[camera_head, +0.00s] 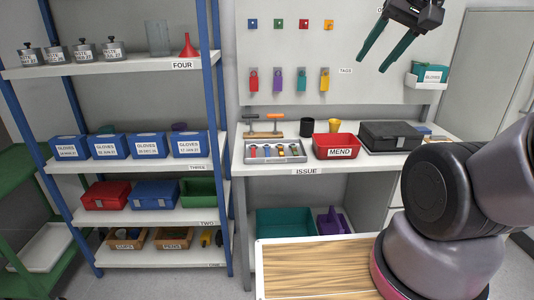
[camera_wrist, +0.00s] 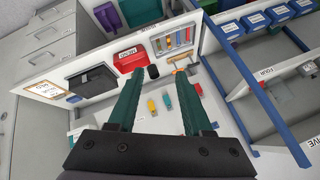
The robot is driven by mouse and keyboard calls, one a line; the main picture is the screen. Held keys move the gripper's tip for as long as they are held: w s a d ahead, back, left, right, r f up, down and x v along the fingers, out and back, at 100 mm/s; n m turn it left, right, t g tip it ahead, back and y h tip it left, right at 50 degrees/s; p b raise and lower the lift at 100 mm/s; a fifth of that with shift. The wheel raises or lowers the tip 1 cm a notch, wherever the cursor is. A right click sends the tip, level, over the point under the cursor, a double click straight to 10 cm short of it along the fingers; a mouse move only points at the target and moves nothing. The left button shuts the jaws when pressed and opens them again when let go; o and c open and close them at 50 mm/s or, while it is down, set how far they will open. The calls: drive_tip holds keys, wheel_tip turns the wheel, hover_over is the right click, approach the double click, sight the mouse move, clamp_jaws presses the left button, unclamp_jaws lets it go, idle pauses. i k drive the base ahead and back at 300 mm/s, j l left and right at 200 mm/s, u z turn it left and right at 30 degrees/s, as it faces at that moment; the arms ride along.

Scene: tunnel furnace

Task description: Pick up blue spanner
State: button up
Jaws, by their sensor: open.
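A grey tray (camera_head: 302,158) on the white table holds several small spanner-like tools side by side. The tray also shows at the top of the wrist view (camera_wrist: 192,25). My gripper (camera_head: 371,65) is open and empty, high in front of the back board, above and right of the tray. In the wrist view its two dark green fingers (camera_wrist: 158,75) are spread wide with nothing between them.
Coloured padlocks (camera_head: 278,80) hang above. A blue-posted shelf (camera_head: 216,100) stands left.

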sight(266, 147)
drive_tip(key=i+l+u, duration=0.2)
drive_tip(key=i+l, duration=0.15)
drive_tip(key=i, duration=0.2)
drive_tip(key=i+l+u, duration=0.15)
drive_tip(key=i+l, duration=0.25)
drive_tip(key=i, duration=0.15)
